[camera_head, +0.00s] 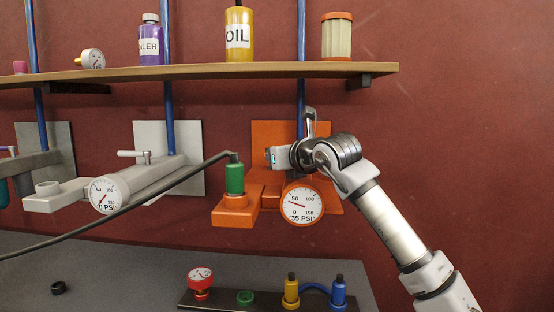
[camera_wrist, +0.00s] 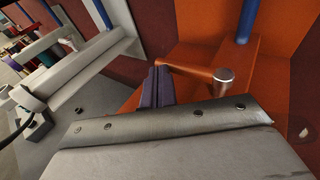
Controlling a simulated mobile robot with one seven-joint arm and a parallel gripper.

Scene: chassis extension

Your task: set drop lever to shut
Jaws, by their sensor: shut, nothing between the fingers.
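The orange drop lever (camera_wrist: 188,70) shows in the wrist view, reaching left from its round metal pivot (camera_wrist: 224,80) on the orange valve unit (camera_wrist: 190,37). In the head view the orange unit (camera_head: 235,212) is on the wall, with a gauge (camera_head: 302,203) and a green fitting (camera_head: 235,178); my arm hides the lever there. My gripper (camera_wrist: 157,85) is shut and empty, its dark purple fingers beside the lever's free left end. I cannot tell whether they touch it. In the head view my arm's end is in front of the unit and its fingertips are hidden.
A wooden shelf (camera_head: 200,73) with bottles, a gauge and a filter runs above. A grey valve unit (camera_head: 150,182) is to the left, and a dark hose (camera_head: 140,208) runs to the green fitting. Below, a grey bench (camera_head: 110,270) holds a tray of fittings.

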